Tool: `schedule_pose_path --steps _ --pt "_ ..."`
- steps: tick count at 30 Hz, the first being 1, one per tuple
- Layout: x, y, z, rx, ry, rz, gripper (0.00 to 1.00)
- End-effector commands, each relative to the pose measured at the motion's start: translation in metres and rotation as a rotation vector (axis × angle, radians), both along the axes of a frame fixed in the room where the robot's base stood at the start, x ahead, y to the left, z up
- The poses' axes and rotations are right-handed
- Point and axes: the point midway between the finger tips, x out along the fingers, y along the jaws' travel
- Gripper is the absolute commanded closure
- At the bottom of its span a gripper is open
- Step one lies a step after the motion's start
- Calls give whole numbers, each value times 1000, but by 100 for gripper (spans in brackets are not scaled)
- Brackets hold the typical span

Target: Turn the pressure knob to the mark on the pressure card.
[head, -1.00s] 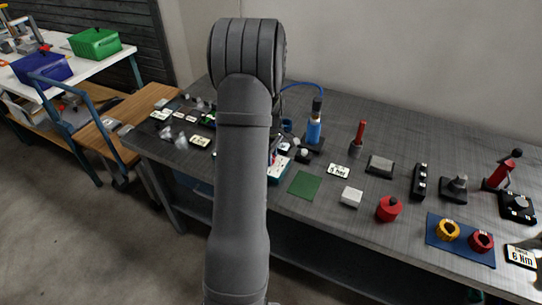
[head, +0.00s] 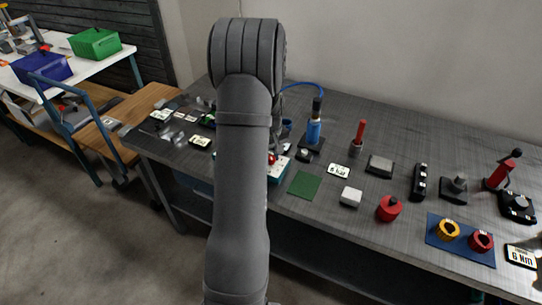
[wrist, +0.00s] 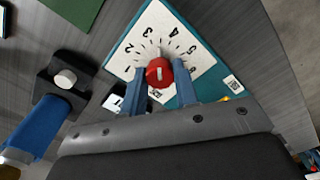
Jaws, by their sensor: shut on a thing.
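The pressure knob (wrist: 159,73) is red and sits on a white dial (wrist: 172,38) with numbers around it, on a teal box (wrist: 122,57). A short pale line on the knob's face runs roughly upright in the wrist view; where it points is hard to tell. My gripper (wrist: 161,84) is shut on the knob, one finger on each side. The lower dial is partly hidden by the fingers. In the head view my arm hides my gripper and part of the box (head: 278,170). A small white card (head: 339,170) lies to the right; its print is too small to read surely.
A blue cylinder on a black stand (head: 314,130) stands behind the box. A green mat (head: 305,184), a grey-white block (head: 351,197) and a red container (head: 389,208) lie to the right. Another small dark-and-white piece (wrist: 114,103) is near the left finger.

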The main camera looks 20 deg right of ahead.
Motion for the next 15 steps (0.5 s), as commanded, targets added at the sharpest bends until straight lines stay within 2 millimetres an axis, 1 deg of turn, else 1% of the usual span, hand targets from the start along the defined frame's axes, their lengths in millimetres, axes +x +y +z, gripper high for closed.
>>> schedule_pose_path --steps 15 --pt "1 0 1 -1 -2 -490 95"
